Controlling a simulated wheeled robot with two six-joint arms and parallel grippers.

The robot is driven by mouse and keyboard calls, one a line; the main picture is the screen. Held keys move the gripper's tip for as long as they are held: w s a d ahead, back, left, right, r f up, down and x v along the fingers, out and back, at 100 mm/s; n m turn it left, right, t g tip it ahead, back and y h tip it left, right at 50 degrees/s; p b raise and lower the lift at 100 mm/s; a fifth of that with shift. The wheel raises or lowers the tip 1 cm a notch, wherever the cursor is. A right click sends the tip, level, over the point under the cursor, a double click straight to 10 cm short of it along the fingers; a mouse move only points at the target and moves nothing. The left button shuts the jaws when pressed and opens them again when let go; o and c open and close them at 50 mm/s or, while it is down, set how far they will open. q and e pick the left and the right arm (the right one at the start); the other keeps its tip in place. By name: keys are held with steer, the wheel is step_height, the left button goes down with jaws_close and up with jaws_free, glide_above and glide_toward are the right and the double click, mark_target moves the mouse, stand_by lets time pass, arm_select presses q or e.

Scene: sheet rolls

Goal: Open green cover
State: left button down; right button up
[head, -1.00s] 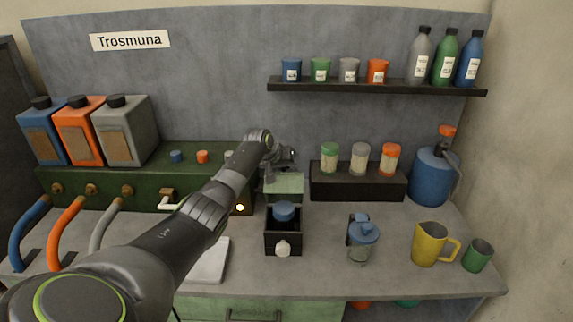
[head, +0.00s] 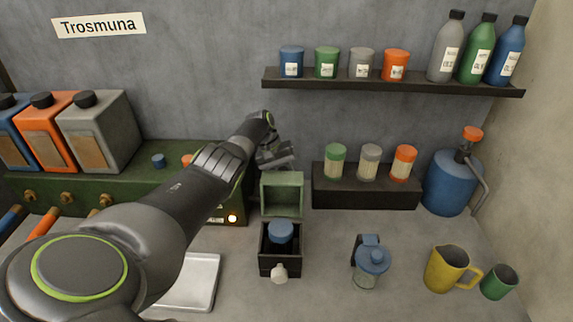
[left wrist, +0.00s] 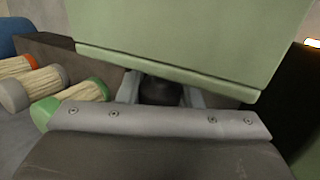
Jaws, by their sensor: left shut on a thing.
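The pale green cover (head: 283,196) stands up at the back of a small black box in the head view, its hollow inner face and rim toward me. In the left wrist view the cover (left wrist: 180,35) fills the upper middle as a broad green panel. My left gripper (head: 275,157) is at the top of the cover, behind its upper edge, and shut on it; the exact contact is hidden. In the left wrist view the fingers (left wrist: 162,93) show just below the panel around a dark part. My right gripper is not in view.
The black box (head: 265,262) holds a blue-topped item (head: 281,231), with a pale knob (head: 279,273) in front. A dark rack (head: 330,190) of jars stands to the right. A blue-lidded jar (head: 366,279) and a yellow jug (head: 446,270) stand on the counter. The shelf (head: 400,86) is above.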

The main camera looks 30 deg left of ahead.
arm_select(q)
steer(key=shift+w+f, duration=0.1)
steer(key=shift+f, duration=0.05)
stand_by(0.3)
steer(key=c, duration=1)
jaws_free()
steer(key=v, duration=1.2)
steer(key=shift+w+a+b, duration=0.1)
steer(key=shift+b, duration=0.2)
